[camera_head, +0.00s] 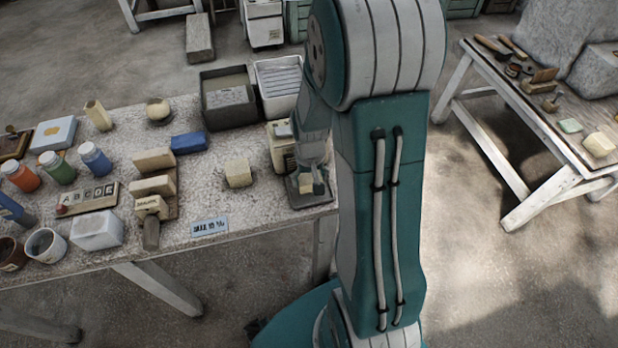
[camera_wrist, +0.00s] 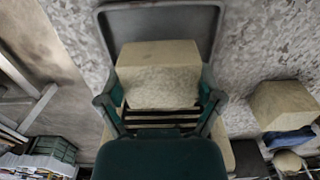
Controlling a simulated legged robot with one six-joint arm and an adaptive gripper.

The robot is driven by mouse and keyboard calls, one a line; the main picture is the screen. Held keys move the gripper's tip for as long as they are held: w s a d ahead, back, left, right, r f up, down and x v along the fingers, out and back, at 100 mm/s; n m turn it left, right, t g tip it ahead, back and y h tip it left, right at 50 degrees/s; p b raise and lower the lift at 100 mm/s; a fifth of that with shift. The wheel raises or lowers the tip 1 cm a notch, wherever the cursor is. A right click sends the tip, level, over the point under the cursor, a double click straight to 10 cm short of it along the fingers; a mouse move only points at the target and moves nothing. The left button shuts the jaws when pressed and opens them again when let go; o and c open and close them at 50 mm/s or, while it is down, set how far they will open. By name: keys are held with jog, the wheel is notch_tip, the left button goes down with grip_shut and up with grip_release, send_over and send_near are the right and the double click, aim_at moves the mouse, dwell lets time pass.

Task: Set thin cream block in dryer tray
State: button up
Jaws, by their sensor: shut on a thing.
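My gripper (camera_wrist: 160,98) is shut on a cream block (camera_wrist: 158,72), with one finger at each side of it in the wrist view. The block also shows in the head view (camera_head: 306,184), low at the right end of the table. The grey tray (camera_wrist: 160,10) lies behind and around the block in the wrist view. In the head view the tray (camera_head: 322,198) is at the table's right edge, partly hidden by my arm. The block is within the tray's outline; I cannot tell whether it touches the tray floor.
Another cream block (camera_head: 238,173) stands left of the tray. A cream machine (camera_head: 281,150) stands right behind the tray. A dark bin (camera_head: 226,98) and a white bin (camera_head: 277,80) are at the back. A blue block (camera_head: 189,142) and several blocks and jars fill the left.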

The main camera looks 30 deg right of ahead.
jog(key=shift+f, duration=1.15)
dwell(0.5)
jog(key=o, duration=1.1)
jog(key=shift+c, duration=0.2)
jog(key=shift+r, duration=0.1)
jog(key=shift+r, duration=1.95)
